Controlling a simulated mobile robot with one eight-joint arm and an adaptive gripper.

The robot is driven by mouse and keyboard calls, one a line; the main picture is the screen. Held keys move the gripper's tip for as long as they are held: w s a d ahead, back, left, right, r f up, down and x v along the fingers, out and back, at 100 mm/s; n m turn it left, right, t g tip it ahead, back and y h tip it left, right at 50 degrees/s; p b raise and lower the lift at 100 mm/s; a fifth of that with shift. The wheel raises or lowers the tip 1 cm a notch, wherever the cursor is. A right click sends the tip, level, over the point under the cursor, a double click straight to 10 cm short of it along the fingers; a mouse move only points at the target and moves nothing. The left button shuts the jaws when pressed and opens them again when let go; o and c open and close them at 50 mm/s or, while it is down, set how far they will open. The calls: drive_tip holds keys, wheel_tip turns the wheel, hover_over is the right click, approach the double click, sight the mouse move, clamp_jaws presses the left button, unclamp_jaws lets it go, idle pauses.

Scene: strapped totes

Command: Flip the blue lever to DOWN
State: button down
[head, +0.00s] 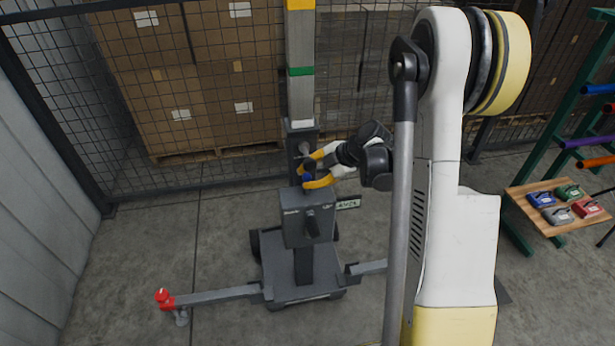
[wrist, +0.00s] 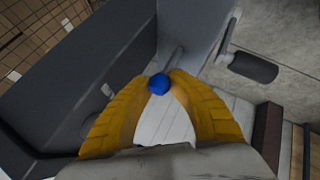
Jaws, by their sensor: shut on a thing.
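The blue lever shows as a round blue knob (wrist: 159,84) on a thin grey rod in the wrist view. The rod runs up from the knob to the grey housing. In the head view a bit of the blue knob (head: 308,177) shows between yellow fingers, above the grey control box (head: 296,222) on the post. My gripper (wrist: 159,90) has its yellow fingertips closed around the knob, one on each side. In the head view my gripper (head: 312,172) reaches in from the right. The lever's exact angle is hard to tell.
A black-handled crank (wrist: 252,67) sticks out beside the housing in the wrist view. The post stands on a grey base with legs; one ends in a red part (head: 164,297). A mesh fence and strapped boxes (head: 216,105) stand behind. A wooden shelf (head: 527,203) holds coloured items at right.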

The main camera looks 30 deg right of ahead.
drive_tip(key=c, duration=1.4)
unclamp_jaws()
drive_tip(key=shift+c, duration=0.2)
drive_tip(key=v, duration=1.2)
